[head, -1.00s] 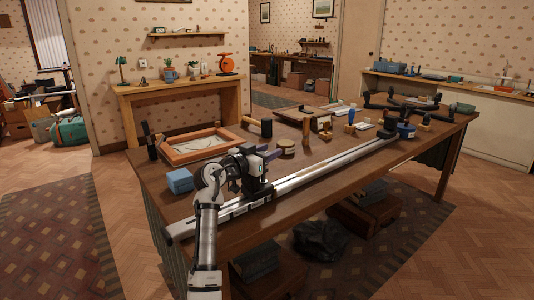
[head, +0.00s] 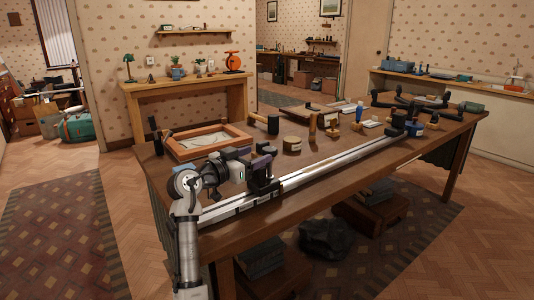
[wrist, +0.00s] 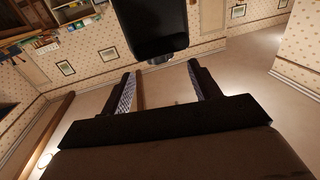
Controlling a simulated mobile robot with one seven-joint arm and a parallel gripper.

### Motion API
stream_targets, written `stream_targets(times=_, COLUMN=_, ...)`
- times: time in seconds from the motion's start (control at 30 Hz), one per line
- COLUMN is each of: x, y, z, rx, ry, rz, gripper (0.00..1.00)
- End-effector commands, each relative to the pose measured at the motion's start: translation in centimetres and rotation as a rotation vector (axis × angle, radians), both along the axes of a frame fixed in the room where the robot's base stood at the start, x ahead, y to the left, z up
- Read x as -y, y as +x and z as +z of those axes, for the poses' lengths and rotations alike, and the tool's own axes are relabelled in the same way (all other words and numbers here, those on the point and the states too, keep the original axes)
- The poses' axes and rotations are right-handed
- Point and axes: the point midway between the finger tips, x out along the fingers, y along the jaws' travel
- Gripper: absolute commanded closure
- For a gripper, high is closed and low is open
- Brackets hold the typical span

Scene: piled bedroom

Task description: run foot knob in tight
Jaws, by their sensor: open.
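A long silver rail (head: 330,165) lies along the near edge of the wooden table. A dark end piece (head: 262,189) sits on the rail near its left end. My gripper (head: 263,161) is just above and beside this piece. In the wrist view my gripper (wrist: 165,88) is open, with nothing between its two textured fingers. A black rounded part (wrist: 150,25) with a small stub below it shows past the fingertips. I cannot tell whether it is the foot knob, and no knob is clear in the head view. Another dark block (head: 398,122) stands toward the rail's right end.
A dark bag (head: 325,240) and boxes lie under the table.

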Motion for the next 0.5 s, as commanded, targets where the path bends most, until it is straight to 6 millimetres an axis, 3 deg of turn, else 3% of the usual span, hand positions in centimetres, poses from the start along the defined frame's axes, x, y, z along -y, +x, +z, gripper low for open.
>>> stream_targets(times=0.2, x=-2.7, y=-2.8, z=-0.1, rx=0.000, ry=-0.001, rz=0.001, gripper=0.38)
stream_targets(times=0.5, x=-3.6, y=-3.9, z=0.0, rx=-0.001, ry=-0.001, rz=-0.001, gripper=0.38)
